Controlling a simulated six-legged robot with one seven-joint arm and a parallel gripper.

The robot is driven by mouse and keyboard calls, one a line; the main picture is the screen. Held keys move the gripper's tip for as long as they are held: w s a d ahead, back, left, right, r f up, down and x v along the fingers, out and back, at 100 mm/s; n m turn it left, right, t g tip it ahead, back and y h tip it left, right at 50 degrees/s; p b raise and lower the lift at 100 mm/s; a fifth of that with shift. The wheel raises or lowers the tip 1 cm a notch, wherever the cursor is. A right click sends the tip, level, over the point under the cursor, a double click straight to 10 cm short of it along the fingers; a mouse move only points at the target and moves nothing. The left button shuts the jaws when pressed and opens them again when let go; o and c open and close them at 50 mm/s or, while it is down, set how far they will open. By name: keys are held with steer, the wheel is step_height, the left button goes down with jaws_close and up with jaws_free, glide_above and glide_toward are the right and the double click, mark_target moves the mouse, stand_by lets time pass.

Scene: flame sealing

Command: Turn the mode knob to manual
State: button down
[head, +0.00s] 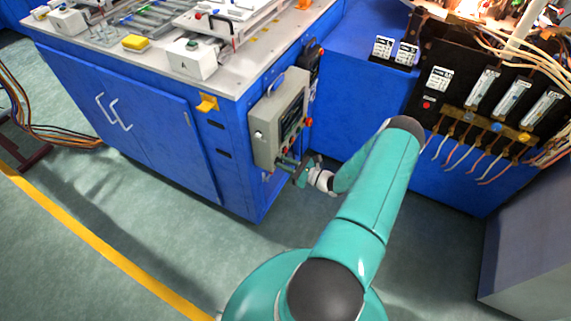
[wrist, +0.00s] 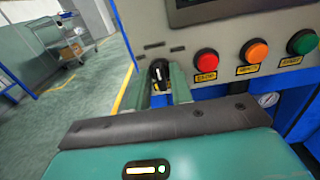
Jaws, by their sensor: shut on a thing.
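The mode knob (wrist: 159,72) is a small black knob with a white pointer mark, low on the left of the grey control panel (wrist: 228,48) in the wrist view. My gripper (wrist: 161,88) has its two green fingers on either side of the knob, shut on it. The white mark points roughly up in the wrist view. Any lettering around the knob is too small to read. In the head view the grey control box (head: 279,119) hangs on the end of the blue cabinet, and my gripper (head: 287,165) is at its lower edge. The knob itself is hidden there.
Right of the knob sit a red button (wrist: 206,61), an orange button (wrist: 254,50) and a green button (wrist: 302,42). A dark screen (wrist: 215,10) is above. The blue cabinet (head: 150,130) fills the left, and a black panel with cables (head: 455,110) stands right. A cart (wrist: 68,38) is beyond.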

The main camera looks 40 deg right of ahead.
steer(key=c, duration=1.5)
jaws_free()
steer(key=shift+s, duration=0.1)
steer(key=v, duration=1.3)
steer(key=shift+s, duration=0.35)
